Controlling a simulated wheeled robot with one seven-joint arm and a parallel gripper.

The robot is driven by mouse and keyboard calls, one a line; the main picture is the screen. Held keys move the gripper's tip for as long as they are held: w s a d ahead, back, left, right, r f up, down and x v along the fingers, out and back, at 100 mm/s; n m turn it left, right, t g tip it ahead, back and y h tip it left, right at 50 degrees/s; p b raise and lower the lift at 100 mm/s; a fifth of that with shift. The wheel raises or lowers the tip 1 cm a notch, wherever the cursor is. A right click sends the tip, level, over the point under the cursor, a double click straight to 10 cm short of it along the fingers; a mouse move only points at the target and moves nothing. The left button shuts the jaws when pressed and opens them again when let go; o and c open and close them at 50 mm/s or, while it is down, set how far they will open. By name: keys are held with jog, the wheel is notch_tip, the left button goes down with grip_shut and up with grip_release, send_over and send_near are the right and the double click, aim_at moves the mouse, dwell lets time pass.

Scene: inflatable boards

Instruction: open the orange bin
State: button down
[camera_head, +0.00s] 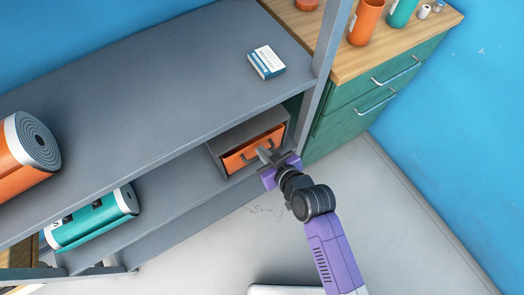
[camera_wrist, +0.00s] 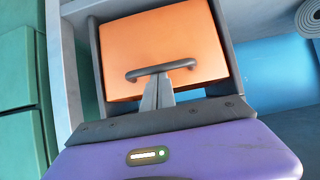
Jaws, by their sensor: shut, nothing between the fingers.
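The orange bin (camera_head: 241,157) is a drawer-like front set in a grey housing (camera_head: 214,148) on the lower shelf. In the wrist view its orange front (camera_wrist: 164,50) fills the upper middle, with a dark bar handle (camera_wrist: 161,70) across its lower part. My gripper (camera_head: 265,154) is at the front of the bin, close to the handle. In the wrist view my gripper (camera_wrist: 158,84) has its fingers together, their tips at or just under the middle of the handle. Whether they touch it I cannot tell. The bin looks closed or nearly so.
A grey shelf (camera_head: 150,90) lies above the bin, with a small box (camera_head: 266,62) and a rolled orange board (camera_head: 25,160). A rolled teal board (camera_head: 92,218) lies on the lower shelf. A green cabinet (camera_head: 345,115) stands right.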

jog(key=s+d+f+t+y+b, duration=0.2)
jog(key=s+d+f+t+b, duration=0.1)
jog(key=b, duration=1.6)
jog(key=shift+s+d+f+t+y, duration=0.35)
jog(key=shift+s+f, duration=0.3)
jog(key=shift+s, duration=0.4)
jog(key=shift+s+b, duration=0.1)
jog(key=shift+b, duration=0.2)
